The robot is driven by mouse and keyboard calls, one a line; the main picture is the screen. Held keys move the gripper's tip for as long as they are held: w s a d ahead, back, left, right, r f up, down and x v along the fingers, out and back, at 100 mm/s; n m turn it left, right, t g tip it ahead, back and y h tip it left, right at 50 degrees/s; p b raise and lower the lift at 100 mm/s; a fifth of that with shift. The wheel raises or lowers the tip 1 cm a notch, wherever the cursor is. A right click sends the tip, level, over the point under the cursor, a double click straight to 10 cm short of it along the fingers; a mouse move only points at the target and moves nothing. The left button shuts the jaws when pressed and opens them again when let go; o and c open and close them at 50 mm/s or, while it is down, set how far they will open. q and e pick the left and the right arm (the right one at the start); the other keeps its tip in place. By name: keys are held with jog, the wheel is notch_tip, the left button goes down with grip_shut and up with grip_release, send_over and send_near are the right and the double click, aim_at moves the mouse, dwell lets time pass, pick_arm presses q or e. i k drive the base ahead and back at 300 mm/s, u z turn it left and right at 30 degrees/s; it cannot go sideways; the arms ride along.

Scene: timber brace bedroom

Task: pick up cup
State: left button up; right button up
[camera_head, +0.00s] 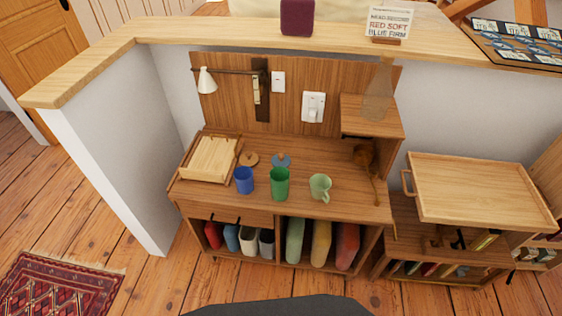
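Three cups stand on the wooden cabinet top (220,139). A blue cup (244,181) is on the left, a taller green cup (279,184) is in the middle, and a pale green mug (320,187) with a handle on its right side is on the right. All look upright and sit near the cabinet's front edge, apart from each other. Neither of my grippers shows in the head view.
A slatted wooden box (209,160) sits left of the cups, with two small round discs (249,159) behind them. A raised shelf (372,115) with a translucent bottle (378,92) is behind right. A wooden tray (481,189) lies to the right.

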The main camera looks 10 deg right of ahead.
aim_at(321, 184)
jog(key=z, duration=2.65)
jog(key=i, duration=2.2)
jog(key=u, duration=2.75)
